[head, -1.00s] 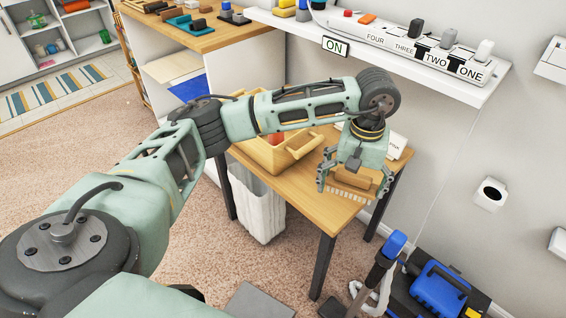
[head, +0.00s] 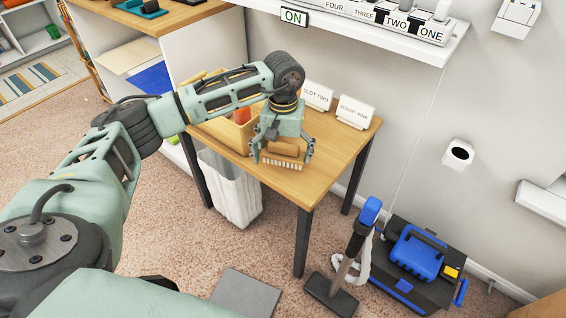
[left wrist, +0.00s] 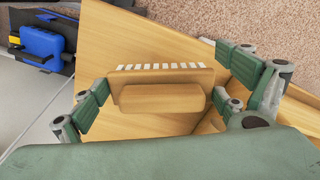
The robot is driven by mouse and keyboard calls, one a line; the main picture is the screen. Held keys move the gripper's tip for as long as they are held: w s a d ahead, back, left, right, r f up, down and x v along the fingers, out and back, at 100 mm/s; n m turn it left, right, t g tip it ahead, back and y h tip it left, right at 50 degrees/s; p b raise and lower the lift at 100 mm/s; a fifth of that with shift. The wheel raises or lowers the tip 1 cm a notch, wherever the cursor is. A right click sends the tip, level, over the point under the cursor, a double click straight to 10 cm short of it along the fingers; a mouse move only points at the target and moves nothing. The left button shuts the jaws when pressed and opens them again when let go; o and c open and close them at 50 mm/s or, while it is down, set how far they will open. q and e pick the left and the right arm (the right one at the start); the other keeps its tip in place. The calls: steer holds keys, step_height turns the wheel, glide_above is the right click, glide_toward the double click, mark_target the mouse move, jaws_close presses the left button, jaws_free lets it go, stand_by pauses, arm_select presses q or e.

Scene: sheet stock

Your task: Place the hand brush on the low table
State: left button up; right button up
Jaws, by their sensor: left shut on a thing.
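The hand brush (head: 283,155) has a wooden body and a row of white bristles. It is at the low table (head: 340,140), near its front edge, in the head view. My left gripper (head: 282,158) points down over it and is shut on it. In the left wrist view the brush (left wrist: 163,90) lies between the two green fingers, bristles toward the top of the picture, with the wooden table top (left wrist: 115,42) beneath. I cannot tell whether the brush touches the table. My right gripper is not in view.
A wooden box (head: 238,138) stands at the table's left, partly behind my arm. Two small sign cards, one reading SLOT TWO (head: 317,95), stand at the back. A white bin (head: 232,190) is below.

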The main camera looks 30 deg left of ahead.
mark_target(283, 156)
arm_select(q)
step_height(283, 156, down, 4)
steer(key=shift+r, duration=0.25)
steer(key=shift+f, duration=0.1)
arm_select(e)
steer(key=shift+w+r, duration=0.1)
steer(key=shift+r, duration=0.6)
arm_select(q)
steer(key=o, duration=1.7)
steer(key=shift+o, duration=0.2)
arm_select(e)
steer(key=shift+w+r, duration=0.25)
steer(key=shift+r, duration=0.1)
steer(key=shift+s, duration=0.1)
arm_select(q)
step_height(283, 156, up, 12)
steer(key=shift+r+p, duration=0.15)
steer(key=shift+p, duration=0.3)
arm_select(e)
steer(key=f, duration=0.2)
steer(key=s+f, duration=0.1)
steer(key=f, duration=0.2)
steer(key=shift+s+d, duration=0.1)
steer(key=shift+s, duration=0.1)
arm_select(q)
steer(key=shift+d, duration=0.1)
